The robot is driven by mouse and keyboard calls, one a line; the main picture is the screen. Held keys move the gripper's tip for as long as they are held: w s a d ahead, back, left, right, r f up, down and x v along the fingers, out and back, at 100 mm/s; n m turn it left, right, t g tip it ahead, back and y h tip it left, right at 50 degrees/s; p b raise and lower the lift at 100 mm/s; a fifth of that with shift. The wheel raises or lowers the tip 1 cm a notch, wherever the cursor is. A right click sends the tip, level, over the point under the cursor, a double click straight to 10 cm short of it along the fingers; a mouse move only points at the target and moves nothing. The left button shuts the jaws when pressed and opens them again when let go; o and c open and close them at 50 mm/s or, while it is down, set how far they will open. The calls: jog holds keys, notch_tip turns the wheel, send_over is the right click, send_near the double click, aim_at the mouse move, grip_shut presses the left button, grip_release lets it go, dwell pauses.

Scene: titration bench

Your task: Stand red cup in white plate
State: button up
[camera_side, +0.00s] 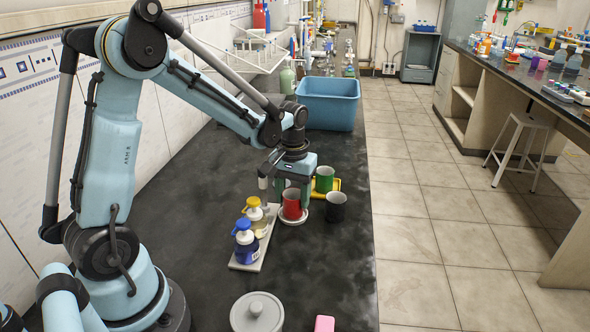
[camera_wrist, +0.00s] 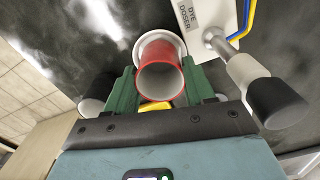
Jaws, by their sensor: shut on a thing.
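The red cup (camera_side: 291,204) is upright between the fingers of my gripper (camera_side: 292,196), at the white plate (camera_side: 285,220). In the side view the plate's rim shows around the cup's foot. I cannot tell whether the cup's base touches the plate. In the wrist view the red cup (camera_wrist: 160,75) sits between my gripper's green fingers (camera_wrist: 160,88), which are shut on it. The white plate (camera_wrist: 150,37) shows beyond the cup there, and the rest of it is hidden behind the cup.
A dark cup (camera_side: 336,206) stands close to the right. A green cup (camera_side: 324,178) stands on a yellow plate (camera_side: 335,190) behind. The dye doser's blue bottle (camera_side: 245,245) and yellow-topped bottle (camera_side: 256,215) stand left. A blue bin (camera_side: 328,103) is farther back. The front bench is mostly clear.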

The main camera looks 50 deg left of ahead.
jog(key=shift+f, duration=0.2)
dwell(0.6)
jog(key=o, duration=1.2)
jog(key=shift+o, duration=0.2)
jog(key=shift+r, duration=0.1)
jog(key=shift+a+r, duration=0.1)
jog(key=shift+r, duration=2.85)
jog(key=shift+s, duration=0.1)
